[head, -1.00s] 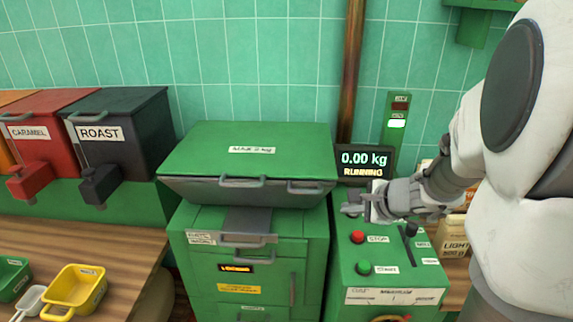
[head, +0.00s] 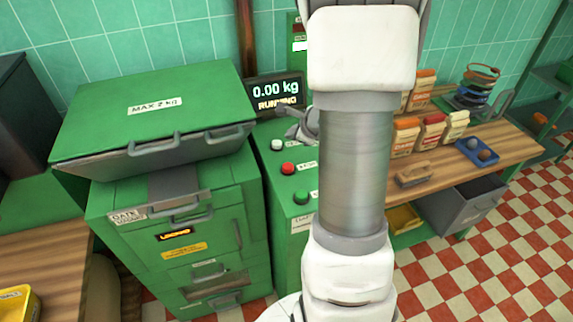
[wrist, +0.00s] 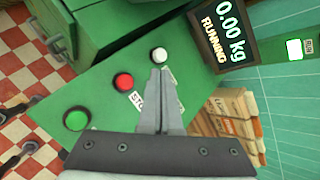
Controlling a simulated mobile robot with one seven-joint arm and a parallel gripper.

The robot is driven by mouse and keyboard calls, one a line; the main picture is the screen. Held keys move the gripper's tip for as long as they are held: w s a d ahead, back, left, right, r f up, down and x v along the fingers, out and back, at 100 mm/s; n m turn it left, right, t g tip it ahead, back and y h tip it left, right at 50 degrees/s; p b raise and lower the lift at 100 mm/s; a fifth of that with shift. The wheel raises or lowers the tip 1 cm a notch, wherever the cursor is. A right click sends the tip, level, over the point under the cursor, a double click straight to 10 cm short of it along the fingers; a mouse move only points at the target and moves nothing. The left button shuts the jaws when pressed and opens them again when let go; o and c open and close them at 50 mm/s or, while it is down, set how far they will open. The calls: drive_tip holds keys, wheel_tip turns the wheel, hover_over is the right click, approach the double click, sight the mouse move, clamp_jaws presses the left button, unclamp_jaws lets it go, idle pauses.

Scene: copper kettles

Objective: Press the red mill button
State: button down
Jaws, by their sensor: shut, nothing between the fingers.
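The red button (head: 288,168) sits on top of the green control box (head: 268,132), between a white button (head: 277,145) and a green button (head: 301,197). In the wrist view the red button (wrist: 123,82) is beside a label starting "STO", left of my fingers. My gripper (wrist: 158,72) is shut and empty. Its fingertips appear just below the white button (wrist: 159,54) in that picture; I cannot tell their height above the panel. In the head view my gripper (head: 300,125) is partly hidden by my arm and shows near the white button.
A display (head: 275,92) reads "0.00 kg RUNNING". A green mill cabinet with a "MAX 2 kg" lid (head: 155,105) stands left of the control box. Coffee bags (head: 432,130) stand on a wooden bench to the right. Checkered floor (head: 500,240) is open at lower right.

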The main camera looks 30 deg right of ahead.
drive_tip(key=b, duration=0.5)
hover_over(291, 168)
wheel_tip(291, 168, down, 7)
drive_tip(key=shift+r, duration=0.1)
drive_tip(key=shift+f+b, duration=1.05)
drive_tip(key=shift+b, duration=0.3)
idle(0.8)
drive_tip(key=shift+f+b, duration=0.4)
drive_tip(key=shift+b, duration=0.3)
drive_tip(key=shift+f+b, duration=0.5)
drive_tip(key=shift+b, duration=0.2)
idle(0.5)
drive_tip(key=shift+r, duration=0.1)
drive_tip(key=shift+r+p, duration=0.65)
drive_tip(key=shift+r, duration=0.2)
